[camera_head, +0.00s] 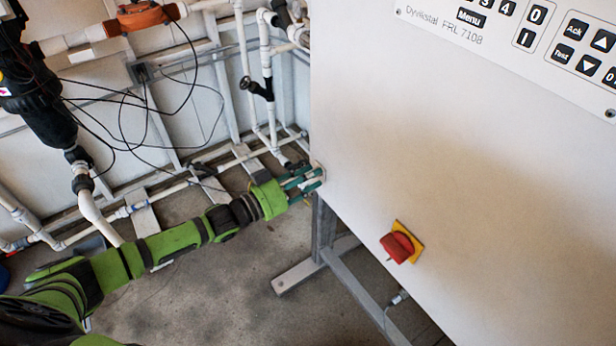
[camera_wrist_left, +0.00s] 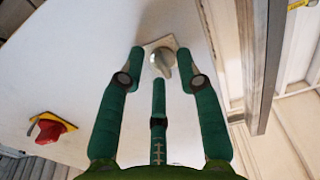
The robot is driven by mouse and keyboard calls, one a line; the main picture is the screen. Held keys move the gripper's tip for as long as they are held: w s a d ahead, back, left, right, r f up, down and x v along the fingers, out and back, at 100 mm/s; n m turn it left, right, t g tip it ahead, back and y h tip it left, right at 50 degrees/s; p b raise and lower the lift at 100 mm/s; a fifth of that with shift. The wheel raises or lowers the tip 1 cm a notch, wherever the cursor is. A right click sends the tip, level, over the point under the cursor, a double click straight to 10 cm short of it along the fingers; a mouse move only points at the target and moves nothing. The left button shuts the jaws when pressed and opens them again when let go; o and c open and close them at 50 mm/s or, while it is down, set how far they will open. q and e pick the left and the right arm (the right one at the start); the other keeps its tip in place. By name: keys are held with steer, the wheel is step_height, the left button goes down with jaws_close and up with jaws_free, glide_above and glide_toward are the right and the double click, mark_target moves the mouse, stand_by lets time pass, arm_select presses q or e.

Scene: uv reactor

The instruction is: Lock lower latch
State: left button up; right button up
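The lower latch (camera_wrist_left: 162,62) is a small grey metal knob on a square plate, at the edge of the white cabinet door, in the left wrist view. My left gripper (camera_wrist_left: 160,75) has its green fingers spread around the latch, with one finger below it and one on each side. A gap shows between the fingers, and I cannot tell whether they touch the knob. In the head view the left gripper (camera_head: 310,180) reaches the lower left corner of the cabinet (camera_head: 430,150), and its fingers largely hide the latch. My right gripper is in neither view.
A red rotary switch on a yellow plate (camera_head: 402,243) sits on the cabinet front, right of the gripper. A keypad panel (camera_head: 530,40) is above. A metal stand (camera_head: 325,235) supports the cabinet. White pipes (camera_head: 265,80) and loose black cables (camera_head: 150,100) run behind my left arm.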

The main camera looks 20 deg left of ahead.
arm_select(q)
steer(key=v, duration=1.2)
stand_by(0.5)
